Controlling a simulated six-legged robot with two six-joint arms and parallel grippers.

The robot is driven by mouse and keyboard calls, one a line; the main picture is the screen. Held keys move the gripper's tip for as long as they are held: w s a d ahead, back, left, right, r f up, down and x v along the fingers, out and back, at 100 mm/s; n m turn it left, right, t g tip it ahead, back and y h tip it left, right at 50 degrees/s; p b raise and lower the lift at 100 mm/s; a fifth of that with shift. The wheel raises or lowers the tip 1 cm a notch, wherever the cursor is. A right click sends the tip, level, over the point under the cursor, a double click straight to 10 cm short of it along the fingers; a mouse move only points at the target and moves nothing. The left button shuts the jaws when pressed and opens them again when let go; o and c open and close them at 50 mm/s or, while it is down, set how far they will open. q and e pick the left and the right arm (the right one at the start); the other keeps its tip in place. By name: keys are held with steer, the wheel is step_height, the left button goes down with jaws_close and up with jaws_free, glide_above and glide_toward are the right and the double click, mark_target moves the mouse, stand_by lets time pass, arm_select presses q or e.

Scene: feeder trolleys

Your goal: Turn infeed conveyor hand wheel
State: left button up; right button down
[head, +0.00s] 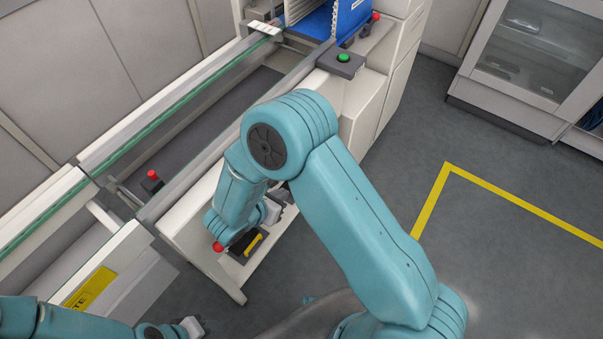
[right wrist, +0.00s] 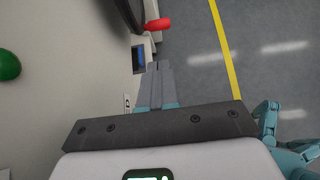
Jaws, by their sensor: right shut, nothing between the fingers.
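The conveyor's hand wheel shows only in part. In the right wrist view, a dark curved rim (right wrist: 130,12) with a red knob (right wrist: 158,24) is at the top, ahead of my fingers. A red knob (head: 218,246) also shows in the head view, low on the conveyor's front beside my right wrist. My arm hides the rest of the wheel there. My right gripper (right wrist: 155,66) is shut and empty, its fingertips apart from the red knob. My left gripper (head: 193,327) shows at the bottom left edge of the head view; its fingers are too small to judge.
The conveyor (head: 190,195) runs diagonally, with a red button (head: 151,175) and a green button (head: 343,58) on it. A yellow part (head: 253,243) sits on a dark bracket beside my right wrist. A cabinet (head: 530,60) stands at upper right. The floor right of my arm is clear.

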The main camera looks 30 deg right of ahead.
steer(key=p+x, duration=0.1)
steer(key=x, duration=1.2)
steer(key=shift+d+p, duration=0.3)
steer(key=shift+d, duration=0.3)
steer(key=shift+r, duration=0.15)
steer(key=shift+w, duration=0.1)
steer(key=shift+w+d+f+t+h+b, duration=0.3)
steer(key=shift+d+f+h+b, duration=0.4)
steer(key=shift+b, duration=2.05)
steer(key=shift+w+d+f+t+h+b, duration=0.3)
steer(key=shift+d+f+h+b, duration=0.4)
steer(key=shift+b, duration=2)
steer(key=shift+w+d+f+t+h+b, duration=0.2)
steer(key=shift+d+f+t+h+b, duration=0.45)
steer(key=shift+b, duration=2.1)
steer(key=shift+f+g, duration=0.1)
steer(key=shift+g, duration=0.15)
